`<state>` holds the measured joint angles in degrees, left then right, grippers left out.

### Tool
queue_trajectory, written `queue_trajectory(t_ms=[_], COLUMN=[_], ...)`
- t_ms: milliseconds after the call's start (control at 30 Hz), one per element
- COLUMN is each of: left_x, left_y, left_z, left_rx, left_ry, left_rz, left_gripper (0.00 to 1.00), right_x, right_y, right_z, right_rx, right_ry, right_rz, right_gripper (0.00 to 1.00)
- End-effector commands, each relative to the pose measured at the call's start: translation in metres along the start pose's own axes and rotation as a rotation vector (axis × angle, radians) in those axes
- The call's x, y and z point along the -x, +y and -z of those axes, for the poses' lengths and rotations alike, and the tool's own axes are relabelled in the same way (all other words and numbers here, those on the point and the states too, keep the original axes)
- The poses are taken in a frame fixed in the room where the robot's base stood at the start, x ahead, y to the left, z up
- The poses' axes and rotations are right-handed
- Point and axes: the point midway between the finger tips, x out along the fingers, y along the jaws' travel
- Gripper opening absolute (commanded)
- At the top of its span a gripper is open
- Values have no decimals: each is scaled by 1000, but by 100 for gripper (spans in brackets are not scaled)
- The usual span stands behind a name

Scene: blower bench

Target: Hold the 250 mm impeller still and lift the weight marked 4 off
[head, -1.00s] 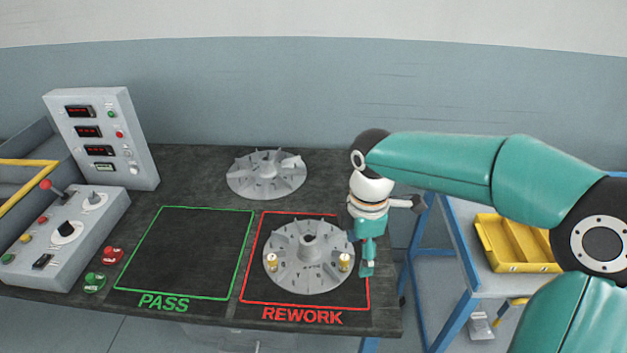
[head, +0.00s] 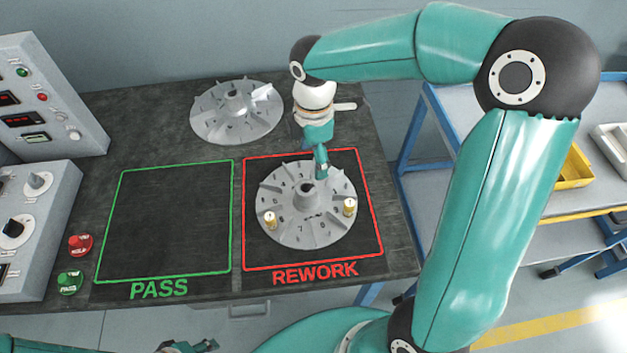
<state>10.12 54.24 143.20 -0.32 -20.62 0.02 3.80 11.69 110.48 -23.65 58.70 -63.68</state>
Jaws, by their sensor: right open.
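A grey bladed impeller (head: 306,228) lies flat inside the red REWORK outline, with a raised hub. Two small brass weights stand on it, the left weight (head: 270,221) and the right weight (head: 350,206). Their marks are too small to read. My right gripper (head: 321,170) is open and points down over the back of the front impeller, behind the hub and apart from both weights; contact cannot be told. My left gripper (head: 190,346) just shows at the bottom edge, its fingers cut off, away from the impellers.
The green PASS outline (head: 165,222) is empty. Red (head: 80,243) and green (head: 70,281) buttons and grey control boxes (head: 40,225) stand at left. A blue-framed cart (head: 418,128) with a yellow tray (head: 574,170) is at right, beyond the bench edge.

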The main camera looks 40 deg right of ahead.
Motion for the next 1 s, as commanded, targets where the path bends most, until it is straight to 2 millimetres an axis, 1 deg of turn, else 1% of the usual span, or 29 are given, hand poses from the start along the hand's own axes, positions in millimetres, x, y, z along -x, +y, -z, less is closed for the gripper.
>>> queue_trajectory(t_ms=[33, 300, 400, 533, 733, 1000], left_x=[0, 0, 0, -1, -1, -1], left_y=[0, 0, 0, 0, 0, 0], left_z=[0, 0, 0, 0, 0, 0], left_rx=[0, 0, 0, 0, 0, 0], left_ry=[0, 1, 1, 1, 1, 1], left_rz=[0, 0, 0, 0, 0, 0], left_gripper=[40, 40, 40, 40, 40, 40], right_x=[-12, -66, -84, -104, -121, -124], right_y=[-2, -2, -1, -2, -1, -1], right_z=[0, -1, 0, -1, 0, 0], right_rx=[0, -1, 0, 0, 0, -1], right_ry=[-1, 0, 0, 0, 1, 2], right_rz=[7, 6, 5, 5, 2, 0], right_gripper=[76, 76, 76, 76, 76, 76])
